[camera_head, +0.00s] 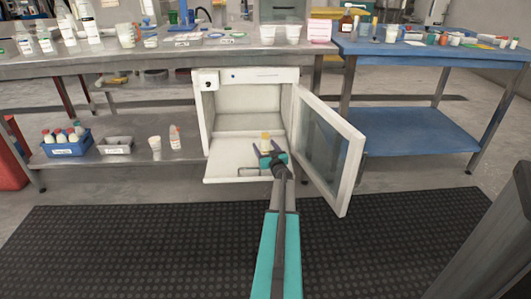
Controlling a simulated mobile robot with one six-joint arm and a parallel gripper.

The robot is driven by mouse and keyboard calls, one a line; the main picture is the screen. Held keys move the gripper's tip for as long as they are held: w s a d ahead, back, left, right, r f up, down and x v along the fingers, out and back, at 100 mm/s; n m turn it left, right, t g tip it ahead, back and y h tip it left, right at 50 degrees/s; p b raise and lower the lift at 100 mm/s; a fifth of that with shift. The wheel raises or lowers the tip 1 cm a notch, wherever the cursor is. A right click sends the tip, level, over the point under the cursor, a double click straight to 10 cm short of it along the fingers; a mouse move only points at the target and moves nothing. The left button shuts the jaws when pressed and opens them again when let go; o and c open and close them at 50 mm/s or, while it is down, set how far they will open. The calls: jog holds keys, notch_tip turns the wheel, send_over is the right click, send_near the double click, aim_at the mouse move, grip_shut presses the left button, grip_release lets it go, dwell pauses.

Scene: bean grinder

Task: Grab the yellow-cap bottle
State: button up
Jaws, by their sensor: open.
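A small bottle with a yellow cap (265,136) stands upright in the white cabinet, near its front. The cabinet (206,125) has its door (326,150) swung open to the right. My gripper (267,151) is open, at the cabinet's front, with its fingers on either side of the bottle's lower part. The lower part of the bottle is partly hidden by the gripper. I cannot tell whether the fingers touch it.
A shelf left of the cabinet holds a blue crate (67,150) of bottles, a grey tray (117,150), a white cup (155,170) and a bottle (175,139). The open door stands close right of my arm. A blue bench (420,130) is at right. The black floor mat (120,250) is clear.

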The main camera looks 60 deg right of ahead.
aim_at(265, 134)
dwell(0.4)
jog(key=c, duration=1.4)
jog(key=shift+o, duration=0.2)
jog(key=shift+r, duration=0.1)
jog(key=shift+r+p, duration=2.65)
jog(key=shift+r, duration=2.3)
